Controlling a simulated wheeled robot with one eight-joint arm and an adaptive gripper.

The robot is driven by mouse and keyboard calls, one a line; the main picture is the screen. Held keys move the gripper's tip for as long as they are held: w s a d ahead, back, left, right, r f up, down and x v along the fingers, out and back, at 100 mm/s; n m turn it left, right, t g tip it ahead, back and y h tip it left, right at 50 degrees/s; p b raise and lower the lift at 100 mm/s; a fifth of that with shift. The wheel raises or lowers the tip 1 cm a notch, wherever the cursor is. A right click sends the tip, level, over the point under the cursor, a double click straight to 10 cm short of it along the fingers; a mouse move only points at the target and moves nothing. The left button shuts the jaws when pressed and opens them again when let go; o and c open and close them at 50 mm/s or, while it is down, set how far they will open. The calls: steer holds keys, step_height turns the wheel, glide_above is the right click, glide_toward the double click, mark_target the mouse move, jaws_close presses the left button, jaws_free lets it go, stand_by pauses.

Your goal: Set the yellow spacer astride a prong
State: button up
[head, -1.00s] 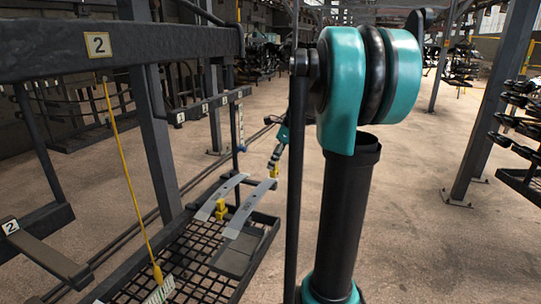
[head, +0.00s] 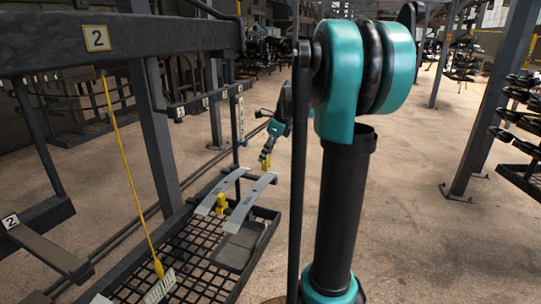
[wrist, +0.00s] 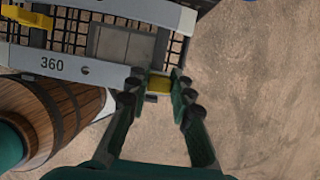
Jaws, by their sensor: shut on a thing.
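My gripper (head: 266,160) is shut on a yellow spacer (wrist: 159,83), held between the fingertips in the wrist view. In the head view the held spacer (head: 266,167) is small, just above the far end of the nearer of two curved grey prongs (head: 249,203). The other grey prong (head: 221,190) lies to its left. In the wrist view a grey prong marked 360 (wrist: 110,72) ends close to the held spacer; whether they touch is unclear. A second yellow piece (head: 221,204) sits between the prongs; it also shows in the wrist view's upper left (wrist: 25,19).
A black mesh rack (head: 190,262) lies below the prongs, with a yellow-handled brush (head: 158,272) at its near left. A wooden barrel (wrist: 70,108) stands lower left in the wrist view. Open concrete floor (head: 430,240) lies to the right.

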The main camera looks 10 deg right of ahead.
steer(key=shift+w+a+f, duration=0.15)
steer(key=shift+w+a, duration=0.5)
steer(key=shift+a, duration=0.25)
steer(key=shift+w+a+f, duration=0.2)
steer(key=shift+w+a, duration=0.45)
steer(key=shift+a, duration=0.25)
steer(key=shift+w+a+f, duration=0.15)
steer(key=shift+w+a, duration=0.5)
steer(key=shift+a, duration=0.25)
steer(key=shift+f, duration=1.35)
steer(key=shift+f, duration=0.75)
